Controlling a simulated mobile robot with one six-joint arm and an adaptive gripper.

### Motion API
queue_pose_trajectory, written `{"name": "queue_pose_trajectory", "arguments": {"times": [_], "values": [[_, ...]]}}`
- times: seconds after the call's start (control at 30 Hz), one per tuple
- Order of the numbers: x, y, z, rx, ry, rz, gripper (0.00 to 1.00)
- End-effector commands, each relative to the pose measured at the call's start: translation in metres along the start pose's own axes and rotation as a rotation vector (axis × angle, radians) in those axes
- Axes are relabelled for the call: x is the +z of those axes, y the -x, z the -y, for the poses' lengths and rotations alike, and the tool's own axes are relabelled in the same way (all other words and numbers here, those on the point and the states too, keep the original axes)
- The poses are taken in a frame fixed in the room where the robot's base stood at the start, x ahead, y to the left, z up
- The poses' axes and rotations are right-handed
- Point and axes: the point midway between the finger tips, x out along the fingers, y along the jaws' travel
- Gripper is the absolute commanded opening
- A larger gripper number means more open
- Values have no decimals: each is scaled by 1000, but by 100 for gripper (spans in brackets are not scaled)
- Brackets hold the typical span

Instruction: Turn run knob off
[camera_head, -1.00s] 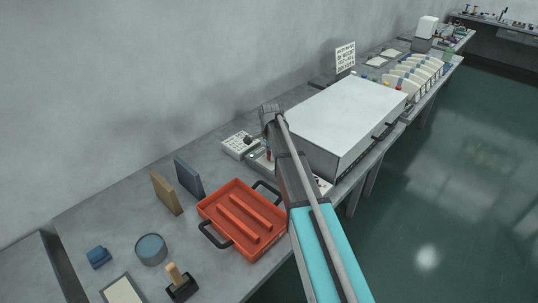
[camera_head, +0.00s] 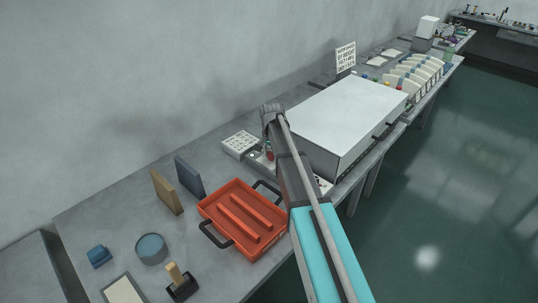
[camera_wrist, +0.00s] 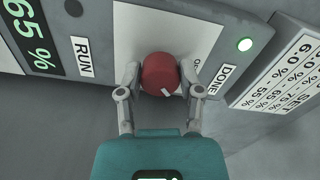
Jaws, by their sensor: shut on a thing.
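The red run knob (camera_wrist: 160,72) sits on a pale plate of the control panel in the wrist view. A short white mark on its face is low and slightly right of centre. My gripper (camera_wrist: 161,80) has one finger on each side of the knob and is shut on it. The word RUN (camera_wrist: 82,57) is left of the knob and DONE (camera_wrist: 222,78) is right of it. In the head view my arm hides most of the panel; a bit of the red knob (camera_head: 270,155) shows.
A display (camera_wrist: 36,40) reading 65 % is left of the panel. A printed percentage card (camera_wrist: 285,70) is at the right. In the head view a large white box (camera_head: 350,110) stands right of my arm, and an orange tray (camera_head: 240,215) with black handles lies in front.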

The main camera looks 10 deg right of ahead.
Motion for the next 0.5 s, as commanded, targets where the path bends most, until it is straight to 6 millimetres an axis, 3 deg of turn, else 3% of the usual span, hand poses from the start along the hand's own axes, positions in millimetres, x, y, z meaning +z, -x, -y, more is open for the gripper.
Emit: {"name": "queue_pose_trajectory", "arguments": {"times": [0.5], "values": [[-4, 0, -2, 6, 486, -7, 0]]}}
